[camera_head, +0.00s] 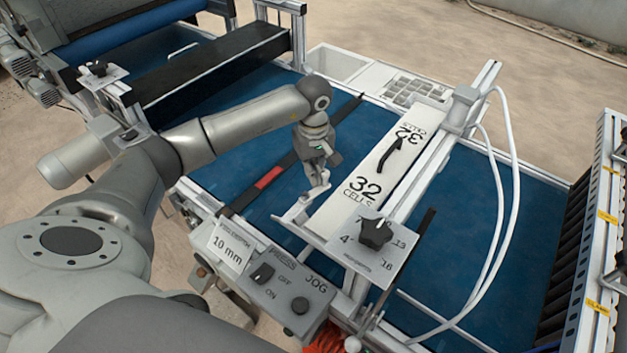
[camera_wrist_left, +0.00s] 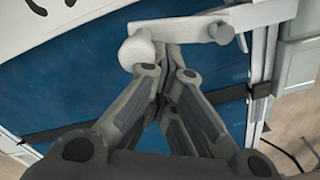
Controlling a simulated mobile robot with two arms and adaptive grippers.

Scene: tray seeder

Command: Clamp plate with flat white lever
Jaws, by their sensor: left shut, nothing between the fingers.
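The white plate (camera_head: 336,212) marked "32 CELLS" lies on the frame across the blue belt, with a black handle (camera_head: 393,152) on top. A flat white lever (camera_head: 291,213) sticks out beside the plate's near left edge. In the left wrist view the lever (camera_wrist_left: 190,27) runs across the top, with a rounded end at its left. My left gripper (camera_head: 318,191) is shut and empty, pointing down close to the lever. In the wrist view its fingertips overlap the lever; whether they touch cannot be told. My right gripper is not in view.
A control box (camera_head: 280,289) with switches and a dial panel (camera_head: 366,262) with a black star knob (camera_head: 375,233) stand at the near edge. White hoses (camera_head: 505,200) arch at the right. The blue belt (camera_head: 210,180) is open left of the plate.

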